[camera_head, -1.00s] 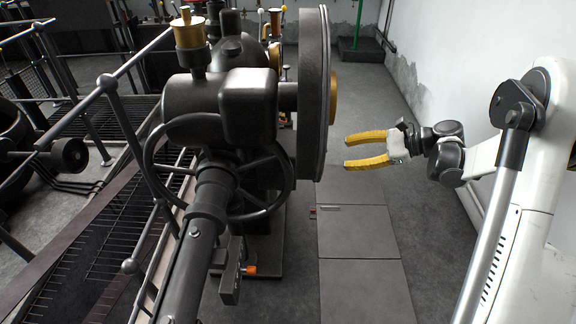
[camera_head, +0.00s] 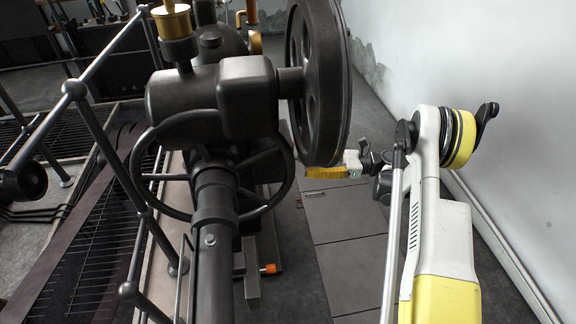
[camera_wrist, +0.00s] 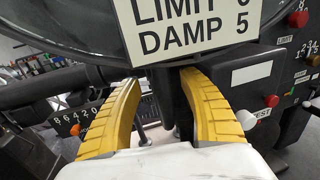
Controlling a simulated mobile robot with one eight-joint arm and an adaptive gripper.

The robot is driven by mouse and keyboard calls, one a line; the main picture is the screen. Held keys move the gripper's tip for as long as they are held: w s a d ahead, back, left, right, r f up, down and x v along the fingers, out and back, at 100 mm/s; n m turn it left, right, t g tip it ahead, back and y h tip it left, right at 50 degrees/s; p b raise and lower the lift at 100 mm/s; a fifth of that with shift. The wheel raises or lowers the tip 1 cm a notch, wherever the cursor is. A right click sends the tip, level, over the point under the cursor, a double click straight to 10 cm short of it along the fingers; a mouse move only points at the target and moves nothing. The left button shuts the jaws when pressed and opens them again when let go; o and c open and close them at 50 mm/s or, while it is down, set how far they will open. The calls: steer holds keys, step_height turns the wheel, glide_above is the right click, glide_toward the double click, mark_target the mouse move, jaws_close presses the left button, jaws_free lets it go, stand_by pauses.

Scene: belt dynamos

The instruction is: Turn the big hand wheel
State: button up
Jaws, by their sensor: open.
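A dark spoked hand wheel (camera_head: 286,178) stands upright on the black machine in the head view, partly hidden by a thick pipe. A large dark flywheel (camera_head: 320,95) stands to its right, seen nearly edge-on. I cannot tell which one the task names. My gripper (camera_head: 312,173) is by the flywheel's lower edge, with its yellow fingers partly hidden there. In the wrist view, my gripper (camera_wrist: 160,86) is open, with nothing held between its fingers. A dark curved rim (camera_wrist: 75,50) passes above the fingers; contact cannot be told.
A white sign reading LIMIT and DAMP (camera_wrist: 195,28) covers the top of the wrist view. A dark panel with a red knob (camera_wrist: 299,19) is at right. Railings (camera_head: 100,130) line the left of the head view. A pale wall (camera_head: 460,60) bounds the right.

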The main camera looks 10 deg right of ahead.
mark_target(291, 163)
steer(key=b+x, duration=0.1)
steer(key=x, duration=0.5)
